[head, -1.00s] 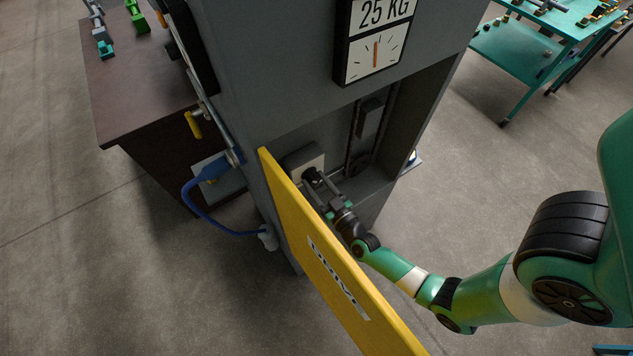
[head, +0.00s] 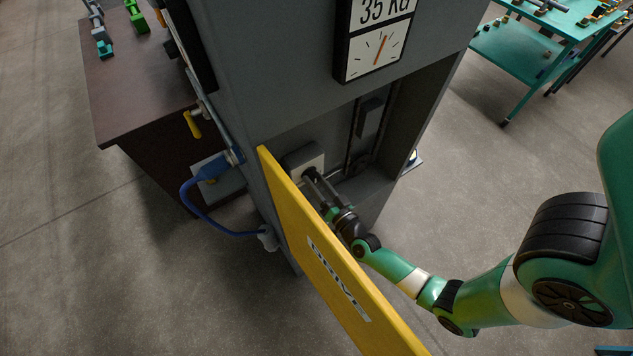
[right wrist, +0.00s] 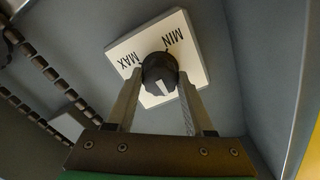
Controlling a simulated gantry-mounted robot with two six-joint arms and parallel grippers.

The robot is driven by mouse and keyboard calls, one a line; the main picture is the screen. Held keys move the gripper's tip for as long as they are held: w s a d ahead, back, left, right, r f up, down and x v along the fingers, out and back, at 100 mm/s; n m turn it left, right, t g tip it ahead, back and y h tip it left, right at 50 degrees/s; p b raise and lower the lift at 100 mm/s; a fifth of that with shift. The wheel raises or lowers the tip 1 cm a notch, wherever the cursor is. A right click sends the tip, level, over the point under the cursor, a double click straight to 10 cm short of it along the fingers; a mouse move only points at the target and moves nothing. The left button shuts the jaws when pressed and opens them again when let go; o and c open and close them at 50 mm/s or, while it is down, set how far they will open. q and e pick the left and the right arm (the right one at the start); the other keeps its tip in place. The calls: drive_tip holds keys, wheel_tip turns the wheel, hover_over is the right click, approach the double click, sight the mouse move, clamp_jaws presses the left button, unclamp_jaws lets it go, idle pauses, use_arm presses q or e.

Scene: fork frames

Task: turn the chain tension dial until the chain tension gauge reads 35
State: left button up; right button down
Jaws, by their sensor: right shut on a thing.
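The gauge (head: 377,52) on the grey machine's front has a readout that looks like 35 KG, its top cut by the picture edge. Its orange needle leans slightly right of upright. The black chain tension dial (right wrist: 161,88) sits on a white plate (right wrist: 194,52) marked MIN and MAX, inside the machine's open bay. A white pointer mark shows on the dial. My right gripper (right wrist: 159,76) is shut on the dial, one finger on each side. In the head view my right gripper (head: 311,176) reaches into the bay and mostly hides the dial. My left gripper is not in view.
An open yellow door (head: 335,270) marked DRIVE stands just left of my right arm. A chain (right wrist: 45,68) runs inside the bay. A blue cable (head: 205,212) hangs at left near a dark table (head: 135,85). A teal cart (head: 515,55) stands at back right.

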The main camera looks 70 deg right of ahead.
idle(0.4)
drive_tip(key=shift+c, duration=1.4)
unclamp_jaws()
drive_tip(key=shift+s+a, duration=0.1)
drive_tip(key=p+v, duration=0.3)
drive_tip(key=v, duration=0.8)
drive_tip(key=shift+s, duration=0.2)
